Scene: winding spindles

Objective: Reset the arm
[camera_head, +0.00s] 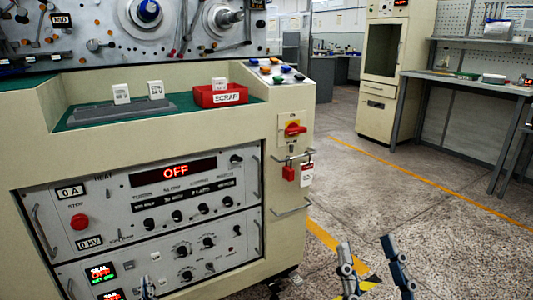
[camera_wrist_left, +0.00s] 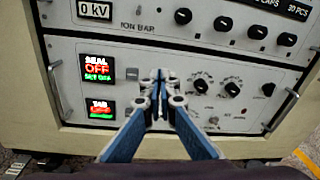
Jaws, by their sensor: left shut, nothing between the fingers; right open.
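My left gripper (camera_head: 148,287) is only just in view at the bottom edge of the head view, in front of the winding machine's lower panel. In the left wrist view its blue-and-grey fingers (camera_wrist_left: 160,82) are together and empty, pointing at the lower control panel (camera_wrist_left: 240,75). My right gripper (camera_head: 367,246) is at the bottom of the head view, right of the machine. Its two fingers are spread wide with only floor between them.
The cream winding machine (camera_head: 283,215) fills the left side. A red SCRAP bin (camera_head: 218,98) and white spindle boxes (camera_head: 121,94) sit on its green ledge. Open floor (camera_head: 400,190) lies to the right, with a workbench (camera_head: 480,85) and cabinet (camera_head: 378,120) beyond.

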